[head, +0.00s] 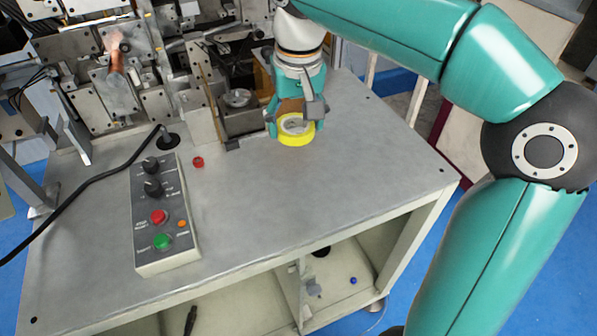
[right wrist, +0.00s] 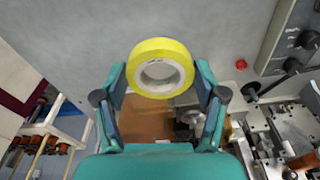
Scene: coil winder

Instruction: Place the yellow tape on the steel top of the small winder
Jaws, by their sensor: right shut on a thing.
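The yellow tape (head: 297,140) is a ring with a pale core. My right gripper (head: 293,121) is shut on it, and in the right wrist view the tape (right wrist: 160,47) sits between the two fingertips (right wrist: 161,76). The tape is over the grey table, right of the small winder; the gap below it is hard to judge. The small winder (head: 240,117) is a dark block with a round steel top (head: 238,97), beside the gripper on its left. The winder shows partly behind the right finger in the right wrist view (right wrist: 188,118). My left gripper is not in view.
A control box (head: 165,215) with knobs and buttons stands on the table's left, with a black cable. A small red part (head: 198,162) lies near it. Larger machinery (head: 120,75) fills the back left. The table's front right (head: 350,185) is clear.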

